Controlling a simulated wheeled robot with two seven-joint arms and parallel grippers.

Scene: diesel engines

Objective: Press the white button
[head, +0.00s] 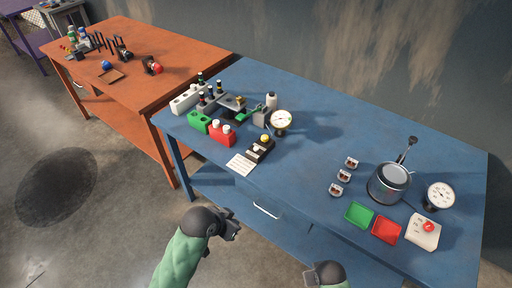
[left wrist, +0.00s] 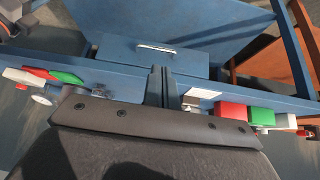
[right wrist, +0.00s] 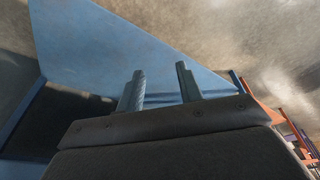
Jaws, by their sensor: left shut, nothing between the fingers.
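A small dark box (head: 259,150) with a pale, yellowish-white round button (head: 264,138) on top stands near the front edge of the blue table. A white paper sheet (head: 241,163) lies in front of it. The sheet also shows in the left wrist view (left wrist: 203,94). My left gripper (head: 235,231) is in front of the table's front edge, apart from the box, shut and empty. Its fingers (left wrist: 161,86) are together in the left wrist view. My right gripper (head: 312,275) shows at the bottom of the head view. Its fingers (right wrist: 160,88) are apart, with nothing between them.
At the right are a pot (head: 389,184), trays and a white box (head: 423,234) with a red button. The blue table's (head: 310,150) middle is clear.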

